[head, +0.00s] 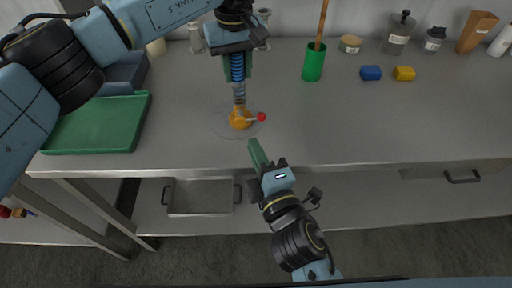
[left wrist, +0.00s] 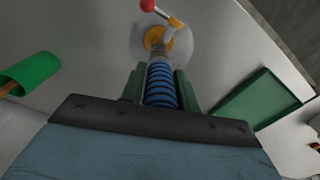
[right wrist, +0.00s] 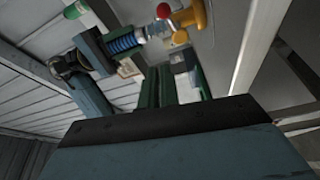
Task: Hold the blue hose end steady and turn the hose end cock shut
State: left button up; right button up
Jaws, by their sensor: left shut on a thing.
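The blue hose end (head: 238,68) is ribbed and stands upright above the table; it also shows in the left wrist view (left wrist: 161,88). My left gripper (head: 237,66) is shut around it from above. Below the hose is the orange hose end cock (head: 240,119), with a lever ending in a red knob (head: 261,117). In the left wrist view the red knob (left wrist: 148,5) sticks out to the side. My right gripper (head: 258,154) is at the table's front edge, below and right of the cock and apart from it. In the right wrist view its green fingers (right wrist: 160,88) show with nothing clearly between them.
A green tray (head: 96,125) lies at the left. A green cup (head: 313,64) with a wooden stick stands right of the hose. The table's right front is clear.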

aim_at(257, 119)
jog(key=o, duration=0.4)
jog(key=shift+w+a+f, duration=0.15)
jog(key=shift+a+f, duration=0.1)
jog(key=shift+f, duration=0.05)
jog(key=shift+o, duration=1)
jog(key=shift+w+a+f+n+g+h, duration=0.15)
jog(key=shift+a+f+n+g+h, duration=0.15)
jog(key=shift+f+h, duration=0.1)
jog(key=w+h, duration=0.1)
jog(key=w, duration=0.3)
jog(key=w+d+h, duration=0.1)
jog(key=w+h, duration=0.1)
jog(key=w, duration=0.2)
jog(key=w+f+t+h, duration=0.1)
jog(key=w+h, duration=0.1)
jog(key=w, duration=0.3)
jog(key=shift+d, duration=0.3)
grip_shut()
